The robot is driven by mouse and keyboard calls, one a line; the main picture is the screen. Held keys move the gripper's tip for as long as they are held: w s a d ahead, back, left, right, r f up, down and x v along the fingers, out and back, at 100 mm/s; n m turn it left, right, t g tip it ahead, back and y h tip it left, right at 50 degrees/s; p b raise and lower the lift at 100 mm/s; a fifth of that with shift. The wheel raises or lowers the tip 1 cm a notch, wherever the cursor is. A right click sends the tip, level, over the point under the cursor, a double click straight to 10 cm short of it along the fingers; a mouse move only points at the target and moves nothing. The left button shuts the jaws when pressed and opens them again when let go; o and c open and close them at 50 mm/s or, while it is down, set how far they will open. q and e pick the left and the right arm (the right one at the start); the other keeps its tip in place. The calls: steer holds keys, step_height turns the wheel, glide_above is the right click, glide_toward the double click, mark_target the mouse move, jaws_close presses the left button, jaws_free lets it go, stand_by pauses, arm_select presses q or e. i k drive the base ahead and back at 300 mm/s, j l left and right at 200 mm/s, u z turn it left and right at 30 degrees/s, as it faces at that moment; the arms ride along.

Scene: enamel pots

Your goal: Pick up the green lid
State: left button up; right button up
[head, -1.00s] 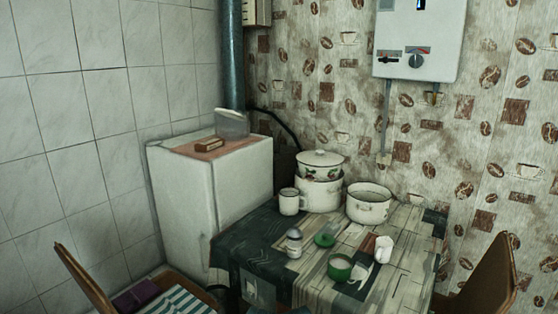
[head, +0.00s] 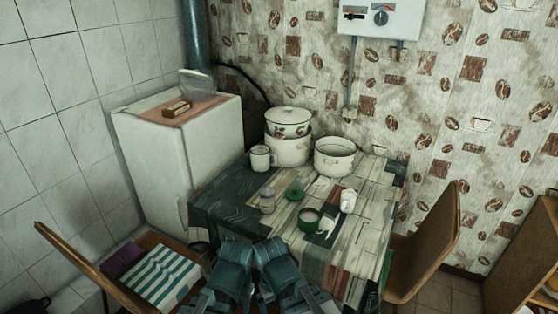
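The green lid (head: 294,193) is a small round lid with a knob, lying on the patterned tablecloth near the middle of the table (head: 345,240). A small green pot (head: 309,220), open with a pale inside, stands just in front of it and to its right. My two teal-grey arms show at the bottom edge, close together in front of the table's near edge and well short of the lid. I cannot make out their gripper fingers. Nothing is seen touching the lid.
A small pale jar (head: 267,200) stands left of the lid, and a white pitcher-like item (head: 348,201) to the right. Behind are a white mug (head: 260,158), a lidded pot (head: 288,148) and an open pot (head: 334,157). Chairs stand left (head: 95,270) and right (head: 428,245).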

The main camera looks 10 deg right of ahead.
mark_target(294, 194)
steer(key=i+l, duration=0.1)
steer(key=i, duration=1.45)
